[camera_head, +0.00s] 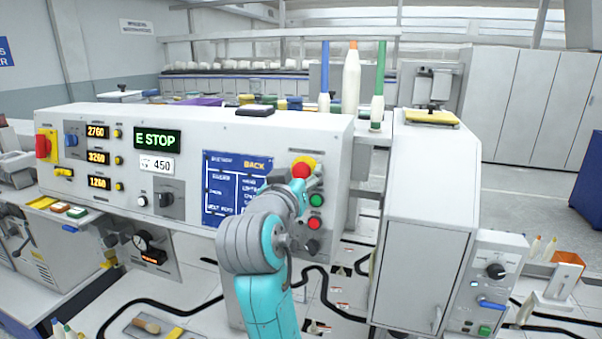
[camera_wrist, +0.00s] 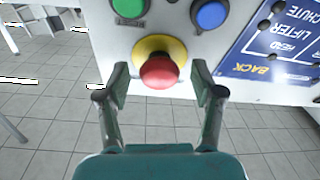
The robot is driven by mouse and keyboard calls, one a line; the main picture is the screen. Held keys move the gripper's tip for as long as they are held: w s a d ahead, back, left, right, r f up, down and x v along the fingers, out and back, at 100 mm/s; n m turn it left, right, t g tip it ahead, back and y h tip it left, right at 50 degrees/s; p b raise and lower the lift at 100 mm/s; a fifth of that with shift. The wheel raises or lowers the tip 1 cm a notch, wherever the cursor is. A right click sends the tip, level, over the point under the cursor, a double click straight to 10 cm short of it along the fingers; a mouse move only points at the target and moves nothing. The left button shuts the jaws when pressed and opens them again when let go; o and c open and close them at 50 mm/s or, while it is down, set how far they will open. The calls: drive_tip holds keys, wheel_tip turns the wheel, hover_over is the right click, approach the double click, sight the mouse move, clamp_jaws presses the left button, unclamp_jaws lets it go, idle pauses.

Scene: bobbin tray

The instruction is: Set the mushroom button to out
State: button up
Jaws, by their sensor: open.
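The red mushroom button (camera_head: 301,170) with its yellow collar sits near the upper right of the white control panel. In the wrist view, the red mushroom button (camera_wrist: 159,72) is in the middle. My gripper (camera_wrist: 160,84) is open, with one finger on each side of the red cap and visible gaps between. In the head view, my gripper (camera_head: 296,182) is right in front of the button and partly covers it. I cannot tell from these views whether the button is pressed in or out. A green-lit display (camera_head: 157,140) on the panel reads "E STOP".
A green button (camera_head: 316,200) and a red button (camera_head: 314,223) sit below the mushroom button. A blue button (camera_wrist: 210,14) shows close by in the wrist view. A blue screen (camera_head: 225,185) is left of my gripper. A grey cabinet (camera_head: 425,220) stands to the right.

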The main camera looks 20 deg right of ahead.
drive_tip(key=shift+w+d, duration=0.35)
drive_tip(key=shift+w, duration=0.15)
clamp_jaws()
drive_tip(key=shift+s+a+r, duration=0.1)
drive_tip(key=shift+s+a, duration=0.25)
drive_tip(key=shift+s, duration=0.1)
unclamp_jaws()
drive_tip(key=v, duration=1.2)
